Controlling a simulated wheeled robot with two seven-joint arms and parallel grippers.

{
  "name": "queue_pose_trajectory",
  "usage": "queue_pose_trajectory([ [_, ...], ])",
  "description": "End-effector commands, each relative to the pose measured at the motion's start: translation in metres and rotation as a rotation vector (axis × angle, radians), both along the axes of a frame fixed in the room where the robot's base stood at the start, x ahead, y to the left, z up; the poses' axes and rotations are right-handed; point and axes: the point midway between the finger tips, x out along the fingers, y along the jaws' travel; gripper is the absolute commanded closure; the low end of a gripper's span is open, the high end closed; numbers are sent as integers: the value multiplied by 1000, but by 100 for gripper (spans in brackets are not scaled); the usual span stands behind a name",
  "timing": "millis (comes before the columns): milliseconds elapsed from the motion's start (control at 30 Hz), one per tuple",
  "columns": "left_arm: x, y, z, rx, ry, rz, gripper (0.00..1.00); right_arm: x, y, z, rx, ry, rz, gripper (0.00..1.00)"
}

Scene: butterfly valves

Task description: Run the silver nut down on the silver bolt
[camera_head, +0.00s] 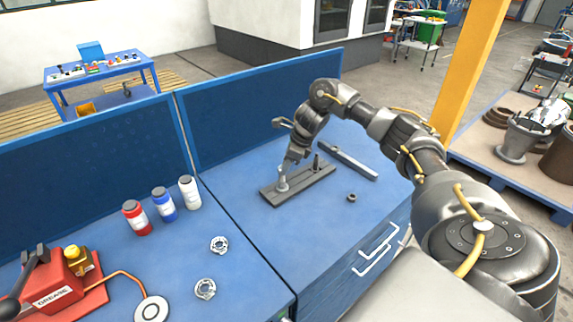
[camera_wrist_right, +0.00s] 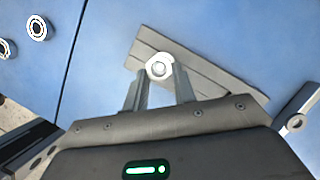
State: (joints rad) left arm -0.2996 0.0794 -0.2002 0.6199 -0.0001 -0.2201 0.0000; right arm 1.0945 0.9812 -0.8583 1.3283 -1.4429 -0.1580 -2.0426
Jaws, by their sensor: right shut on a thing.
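The silver nut (camera_wrist_right: 153,73) is round the silver bolt (camera_wrist_right: 158,68), whose pale round end shows in the nut's middle in the right wrist view. The bolt stands upright on a dark grey plate (camera_head: 311,188), near its left end; the plate also shows in the right wrist view (camera_wrist_right: 215,75). My right gripper (camera_head: 284,180) reaches down from above and is shut on the silver nut, one finger on each side (camera_wrist_right: 161,78). In the head view the fingers partly hide nut and bolt; how far down the nut sits is hard to tell. My left gripper is out of view.
A dark bolt (camera_head: 317,162) stands on the plate's right half. A dark nut (camera_head: 351,197) lies to the right, a long grey tool (camera_head: 348,161) behind. Red, blue and white bottles (camera_head: 189,192), two metal rings (camera_head: 219,245) and a red grease pump (camera_head: 62,281) stand left.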

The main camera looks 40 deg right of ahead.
Motion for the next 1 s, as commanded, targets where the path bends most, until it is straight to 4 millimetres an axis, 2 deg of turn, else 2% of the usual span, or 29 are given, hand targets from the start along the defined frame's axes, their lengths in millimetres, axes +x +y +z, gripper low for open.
queue_pose_trajectory([
  [1000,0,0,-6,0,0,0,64,0,0,-7,0,0,0,97],
])
